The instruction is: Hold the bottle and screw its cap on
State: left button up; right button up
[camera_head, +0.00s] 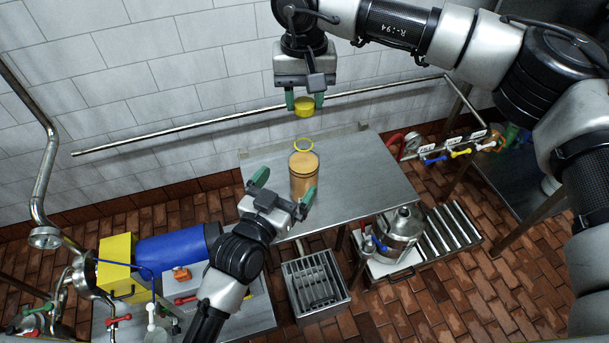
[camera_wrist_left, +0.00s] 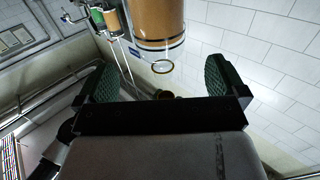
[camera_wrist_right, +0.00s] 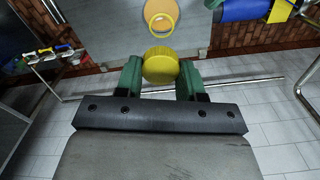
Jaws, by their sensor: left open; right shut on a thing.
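The amber-brown bottle (camera_head: 303,180) stands upright on the steel table, with a thin yellow ring (camera_head: 303,144) by its top. My right gripper (camera_head: 304,98) is above it, shut on the yellow cap (camera_head: 304,107), clear of the bottle. The right wrist view shows the cap (camera_wrist_right: 160,66) between the fingertips and the bottle's top (camera_wrist_right: 160,10) beyond. My left gripper (camera_head: 283,187) is open with its fingers wide apart, close in front of the bottle. In the left wrist view the bottle (camera_wrist_left: 158,22) lies beyond the fingertips, apart from both fingers.
The steel table (camera_head: 375,185) is bare to the right of the bottle. A wall rail (camera_head: 200,133) runs behind. A blue cylinder (camera_head: 172,248) and yellow box (camera_head: 118,262) stand lower left. A steel pot (camera_head: 401,228) and a grated drain box (camera_head: 314,282) are below the table's front edge.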

aim_at(304, 158)
pick_arm(q)
jog(key=x, duration=0.8)
jog(key=shift+w, duration=0.1)
pick_arm(e)
jog(key=shift+s+a, duration=0.1)
jog(key=shift+s, duration=0.05)
jog(key=shift+r, duration=0.1)
pick_arm(q)
jog(key=shift+c, duration=0.3)
jog(key=c, duration=1.3)
jog(key=shift+c, duration=0.2)
pick_arm(e)
jog(key=shift+f, duration=2.5)
jog(key=shift+f, duration=0.1)
jog(key=shift+f, duration=0.8)
jog(key=shift+f, duration=0.55)
